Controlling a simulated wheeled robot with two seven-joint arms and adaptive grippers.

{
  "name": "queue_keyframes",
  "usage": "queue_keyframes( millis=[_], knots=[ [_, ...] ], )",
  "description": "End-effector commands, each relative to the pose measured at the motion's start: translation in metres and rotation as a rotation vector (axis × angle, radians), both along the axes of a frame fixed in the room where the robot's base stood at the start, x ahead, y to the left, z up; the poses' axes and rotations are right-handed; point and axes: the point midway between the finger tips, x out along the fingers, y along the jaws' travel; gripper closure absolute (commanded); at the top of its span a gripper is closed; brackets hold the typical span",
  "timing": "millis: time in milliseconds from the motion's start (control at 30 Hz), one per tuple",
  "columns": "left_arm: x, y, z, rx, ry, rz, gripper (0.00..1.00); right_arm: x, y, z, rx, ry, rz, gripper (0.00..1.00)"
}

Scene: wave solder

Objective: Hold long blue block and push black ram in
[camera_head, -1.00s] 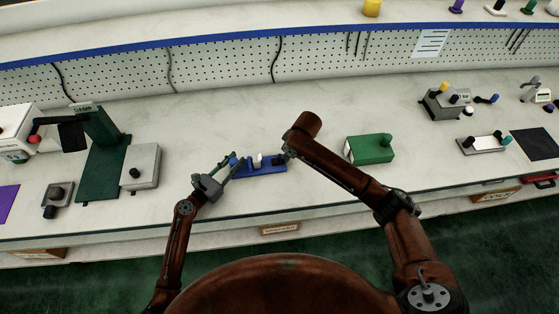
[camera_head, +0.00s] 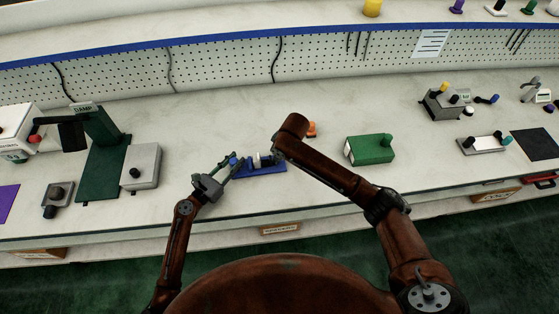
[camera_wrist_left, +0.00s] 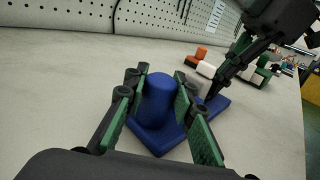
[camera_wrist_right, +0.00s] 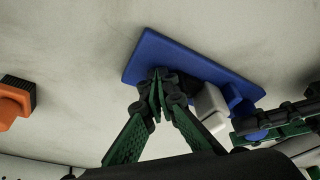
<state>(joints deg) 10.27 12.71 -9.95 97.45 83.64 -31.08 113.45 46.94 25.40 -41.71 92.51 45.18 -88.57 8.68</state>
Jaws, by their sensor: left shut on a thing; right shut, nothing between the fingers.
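The long blue block (camera_head: 276,170) lies flat on the bench. My left gripper (camera_head: 234,166) is shut on the upright blue post (camera_wrist_left: 157,98) at the block's left end. A white piece (camera_wrist_right: 210,104) stands on the block between the two grippers. The black ram (camera_wrist_right: 187,84) is beside the white piece and partly hidden by my right fingers. My right gripper (camera_wrist_right: 158,96) is shut and empty, its tips low over the block at the ram's outer end. I cannot tell whether the tips touch the ram.
An orange and black object (camera_head: 311,129) stands behind my right arm. A green box (camera_head: 371,149) is to the right. A grey box (camera_head: 141,165) and the green stand (camera_head: 103,170) are to the left. The bench behind the block is clear.

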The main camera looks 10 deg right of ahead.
Motion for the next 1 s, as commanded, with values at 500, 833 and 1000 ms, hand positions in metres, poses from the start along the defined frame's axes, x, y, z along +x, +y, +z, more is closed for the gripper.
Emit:
queue_keyframes(
  millis=[500, 833, 1000],
  knots=[
    [-0.002, -0.002, -0.004, 0.001, 0.008, -0.004, 1.0, 0.001, -0.012, 0.01, 0.001, -0.002, 0.0, 1.0],
    [-0.002, -0.002, -0.004, 0.001, 0.008, -0.004, 1.0, 0.001, -0.012, 0.041, 0.0, -0.001, 0.0, 1.0],
    [-0.002, -0.002, -0.004, 0.001, 0.008, -0.004, 1.0, 0.001, -0.012, 0.058, 0.001, -0.002, 0.0, 1.0]
  ],
)
